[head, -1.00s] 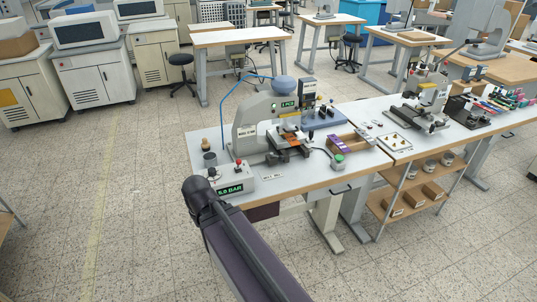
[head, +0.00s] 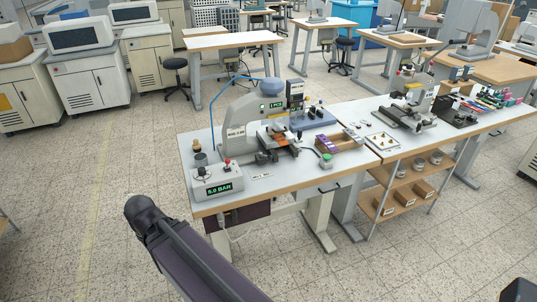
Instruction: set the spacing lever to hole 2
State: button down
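A grey stamping press (head: 238,128) stands on the near workbench, with a blue dome on top and a dark display reading "1 PCS". A control box (head: 218,180) at its front left shows "5.0 BAR" in green. An orange and black work fixture (head: 277,143) sits at the press's front. The spacing lever and its numbered holes are too small to make out from here. My dark arm link (head: 185,250) crosses the lower left, in front of the bench. My gripper is not in view.
The bench (head: 290,188) also holds a wooden tray (head: 340,142) and a green button unit (head: 326,161). A second bench on the right bears another machine (head: 415,112) and a shelf (head: 402,197) below. Speckled floor (head: 120,170) lies open to the left.

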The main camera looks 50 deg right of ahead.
aim_at(270, 157)
jog(key=u, duration=0.1)
jog(key=k, duration=1.15)
jog(key=z, duration=1.6)
jog(key=i, duration=1)
jog(key=u, duration=0.1)
